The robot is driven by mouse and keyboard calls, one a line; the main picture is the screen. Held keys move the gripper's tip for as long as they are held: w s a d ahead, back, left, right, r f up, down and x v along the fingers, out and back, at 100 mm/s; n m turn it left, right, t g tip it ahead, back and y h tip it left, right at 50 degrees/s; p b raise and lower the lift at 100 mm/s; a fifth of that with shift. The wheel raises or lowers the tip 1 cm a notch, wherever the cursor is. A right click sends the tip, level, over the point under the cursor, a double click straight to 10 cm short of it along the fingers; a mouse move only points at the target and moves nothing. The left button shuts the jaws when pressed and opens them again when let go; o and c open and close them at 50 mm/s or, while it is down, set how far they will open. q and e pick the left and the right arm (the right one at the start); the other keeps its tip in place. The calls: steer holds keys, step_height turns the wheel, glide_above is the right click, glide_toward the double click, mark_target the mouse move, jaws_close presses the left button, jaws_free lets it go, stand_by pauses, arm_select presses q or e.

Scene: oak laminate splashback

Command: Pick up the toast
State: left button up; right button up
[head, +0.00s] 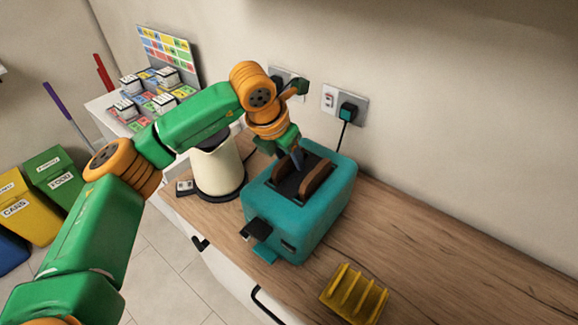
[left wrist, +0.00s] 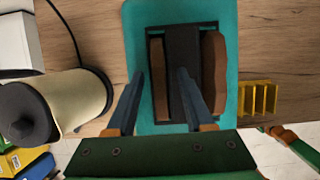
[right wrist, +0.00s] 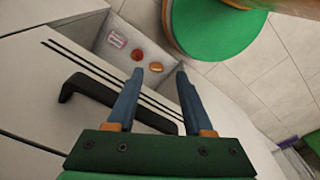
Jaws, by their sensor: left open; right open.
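A teal toaster (head: 305,225) stands on the wooden worktop with two brown toast slices upright in its slots. In the left wrist view both the left slice (left wrist: 159,85) and the right slice (left wrist: 214,70) show. My left gripper (left wrist: 160,73) is open above the toaster, its fingers on either side of the left slice in that view. Contact cannot be told. My right gripper (right wrist: 160,71) is open and empty, low by the cabinet front.
A cream kettle (head: 218,168) stands left of the toaster. A yellow rack (head: 355,294) lies at its front right. A plug (head: 347,111) sits in the wall socket behind. A black cabinet handle (right wrist: 115,103) is near my right gripper.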

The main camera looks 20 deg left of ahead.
arm_select(q)
steer(key=shift+w+f, duration=0.15)
steer(key=shift+w, duration=0.15)
steer(key=shift+s, duration=0.1)
steer(key=shift+s, duration=0.2)
steer(key=shift+w+f+b, duration=0.15)
steer(key=shift+b, duration=0.25)
jaws_close()
stand_by(0.9)
